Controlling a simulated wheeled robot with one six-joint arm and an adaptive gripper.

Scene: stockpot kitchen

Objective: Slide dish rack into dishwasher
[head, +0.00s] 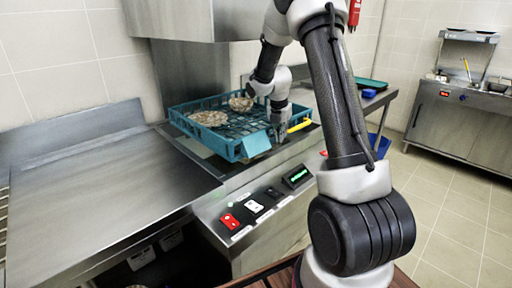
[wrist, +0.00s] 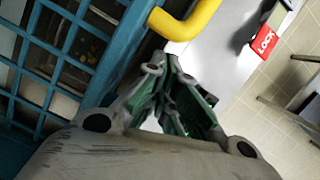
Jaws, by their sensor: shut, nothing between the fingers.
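The blue dish rack (head: 232,145) stands on the dishwasher's bed under the raised steel hood (head: 175,20), with patterned dishes (head: 209,118) in it. My gripper (head: 282,136) is at the rack's right side, by its near right corner. In the wrist view my gripper (wrist: 168,95) is shut and empty, and the blue rack wall (wrist: 115,55) runs close along its left. I cannot tell whether they touch. The yellow handle (head: 299,126) is just right of my gripper; it also shows at the top of the wrist view (wrist: 185,20).
A steel side table (head: 90,185) on the left is clear. The control panel (head: 255,205) with red, white and black switches faces the front. A counter with a green tray (head: 371,84) lies to the right. A red lock tag (wrist: 264,44) shows in the wrist view.

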